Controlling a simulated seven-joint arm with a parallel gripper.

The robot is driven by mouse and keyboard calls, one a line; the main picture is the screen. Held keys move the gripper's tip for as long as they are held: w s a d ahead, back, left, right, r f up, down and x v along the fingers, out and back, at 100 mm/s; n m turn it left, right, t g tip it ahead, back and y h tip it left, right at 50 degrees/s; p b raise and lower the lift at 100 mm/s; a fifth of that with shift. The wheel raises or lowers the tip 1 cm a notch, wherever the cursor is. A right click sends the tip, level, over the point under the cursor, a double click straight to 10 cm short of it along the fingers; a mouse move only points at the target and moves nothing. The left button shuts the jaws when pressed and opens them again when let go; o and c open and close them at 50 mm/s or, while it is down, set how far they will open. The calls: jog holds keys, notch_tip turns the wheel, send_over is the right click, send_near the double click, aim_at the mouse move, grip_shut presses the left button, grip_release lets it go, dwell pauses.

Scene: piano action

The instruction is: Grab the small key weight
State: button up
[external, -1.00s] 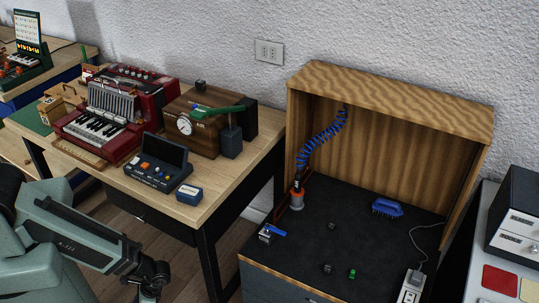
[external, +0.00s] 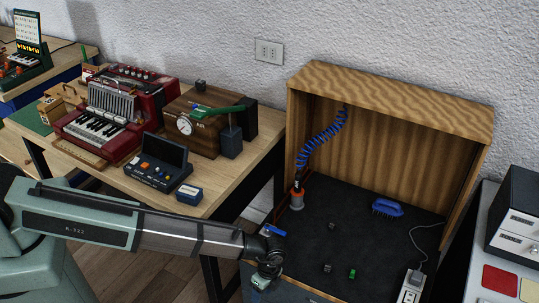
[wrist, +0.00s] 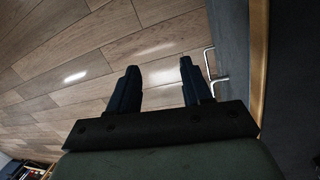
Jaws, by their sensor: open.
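Small blocks lie on the dark floor of the wooden booth in the external view: a dark one (external: 331,226) further back, another dark one (external: 327,268) nearer the front, and a green one (external: 351,273) beside it. Another small dark block (external: 200,85) sits on the wooden gauge box. I cannot tell which is the key weight. My gripper (wrist: 158,68) is open and empty in the wrist view, with wooden floorboards beyond its fingers. In the external view my wrist is at the booth's front left corner, left of the blocks; the fingers are hard to make out there.
The booth (external: 390,100) has a back wall, side walls and a top. A blue brush (external: 387,207), a blue coiled hose (external: 322,139) and a white power strip (external: 411,287) are inside. A blue-levered fitting (external: 272,231) is close to my wrist. A metal handle (wrist: 211,66) shows on the cabinet front.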

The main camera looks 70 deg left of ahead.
jog(key=shift+m+t, duration=0.7)
jog(key=shift+m, duration=0.2)
jog(key=w+r, duration=0.2)
jog(key=w, duration=0.2)
jog(key=w+r, duration=0.2)
jog(key=w, duration=0.2)
jog(key=w+r, duration=0.3)
jog(key=w, duration=0.2)
jog(key=shift+d, duration=0.15)
jog(key=w+a+r+n+t, duration=0.1)
jog(key=w+a+r, duration=0.5)
jog(key=w+a, duration=0.3)
jog(key=w+a+r+n, duration=0.1)
jog(key=w+a+r, duration=0.4)
jog(key=w+a, duration=0.45)
send_over(332, 224)
notch_tip(332, 224, down, 8)
jog(key=shift+a+r, duration=0.1)
jog(key=shift+d+f, duration=0.15)
jog(key=shift+f, duration=1.25)
jog(key=shift+d+f, duration=0.1)
jog(key=shift+f, duration=1.25)
grip_shut()
